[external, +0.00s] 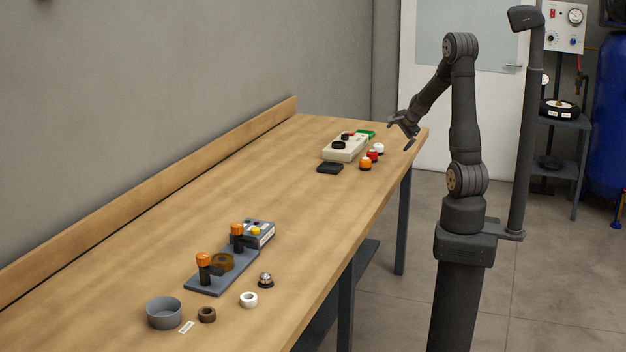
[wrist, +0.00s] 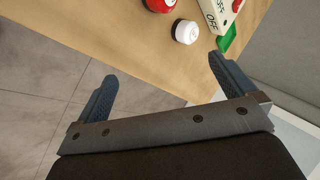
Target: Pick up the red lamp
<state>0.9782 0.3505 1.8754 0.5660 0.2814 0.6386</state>
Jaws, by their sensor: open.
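The red lamp (external: 373,155) stands near the right edge of the wooden table, between an orange lamp (external: 365,163) and a white lamp (external: 378,148). In the wrist view the red lamp (wrist: 160,4) is cut off by the top edge, with the white lamp (wrist: 186,32) beside it. My gripper (external: 399,133) is open and empty, above and to the right of the lamps, near the table's far right corner. In the wrist view its two fingers (wrist: 162,88) are spread wide, with bare table edge and floor between them.
A grey fixture with orange knobs (external: 222,272) and several small parts occupy the near table. The middle is clear.

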